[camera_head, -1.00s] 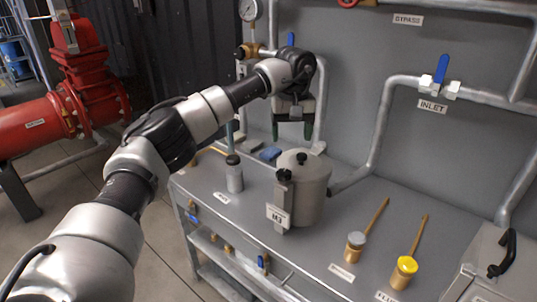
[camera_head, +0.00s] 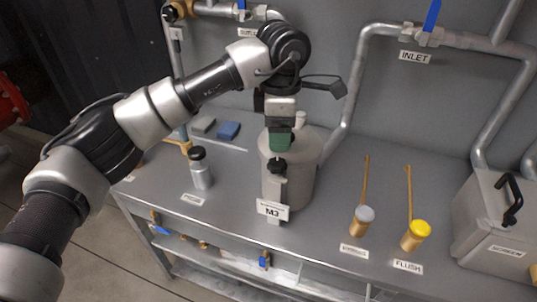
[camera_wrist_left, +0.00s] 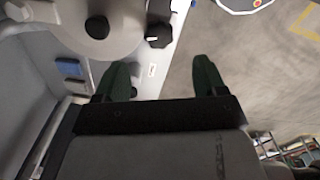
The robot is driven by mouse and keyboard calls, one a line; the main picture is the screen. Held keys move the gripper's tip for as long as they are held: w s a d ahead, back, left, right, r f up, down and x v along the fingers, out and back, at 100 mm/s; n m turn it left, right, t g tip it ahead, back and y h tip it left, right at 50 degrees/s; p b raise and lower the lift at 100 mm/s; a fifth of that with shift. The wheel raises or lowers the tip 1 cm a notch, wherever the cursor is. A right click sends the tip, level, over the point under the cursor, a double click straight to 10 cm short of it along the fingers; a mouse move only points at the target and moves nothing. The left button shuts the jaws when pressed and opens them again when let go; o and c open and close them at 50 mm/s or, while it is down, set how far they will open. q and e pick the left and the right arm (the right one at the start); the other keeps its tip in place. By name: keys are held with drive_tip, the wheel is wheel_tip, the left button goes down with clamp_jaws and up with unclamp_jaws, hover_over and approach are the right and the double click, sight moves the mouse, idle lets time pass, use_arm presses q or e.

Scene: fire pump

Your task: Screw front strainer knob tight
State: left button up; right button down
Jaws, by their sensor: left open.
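The strainer is a grey canister (camera_head: 302,180) labelled M3, standing on the bench. Its black front knob (camera_head: 277,166) sits on top of the front bracket. In the left wrist view the front knob (camera_wrist_left: 158,36) lies ahead of the fingertips, roughly in line with the gap between them, and the lid knob (camera_wrist_left: 97,27) is to its left. My left gripper (camera_head: 280,140) points down just above the front knob; its green fingers appear apart and empty in the left wrist view (camera_wrist_left: 160,75). The gripper hides the lid knob in the head view. My right gripper is not in view.
A grey bottle (camera_head: 201,172) with a black cap stands left of the strainer, with a blue block (camera_head: 228,130) behind. Pipes run behind.

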sight(277, 162)
use_arm(q)
wheel_tip(277, 162, down, 7)
drive_tip(key=shift+w+a+f+p, duration=0.1)
drive_tip(key=shift+a+f+p, duration=0.1)
drive_tip(key=shift+p, duration=0.5)
drive_tip(key=shift+d+f, duration=0.1)
drive_tip(key=shift+f, duration=0.5)
drive_tip(key=c, duration=0.9)
drive_tip(key=shift+f+b, duration=0.15)
drive_tip(key=shift+b, duration=0.25)
drive_tip(key=m+b, duration=0.2)
drive_tip(key=b, duration=0.1)
drive_tip(key=shift+f+m+b, duration=0.1)
drive_tip(key=shift+m+b, duration=0.2)
drive_tip(key=shift+r+m+b, duration=0.2)
drive_tip(key=shift+m+b, duration=0.15)
drive_tip(key=shift+m, duration=0.15)
drive_tip(key=shift+r, duration=0.1)
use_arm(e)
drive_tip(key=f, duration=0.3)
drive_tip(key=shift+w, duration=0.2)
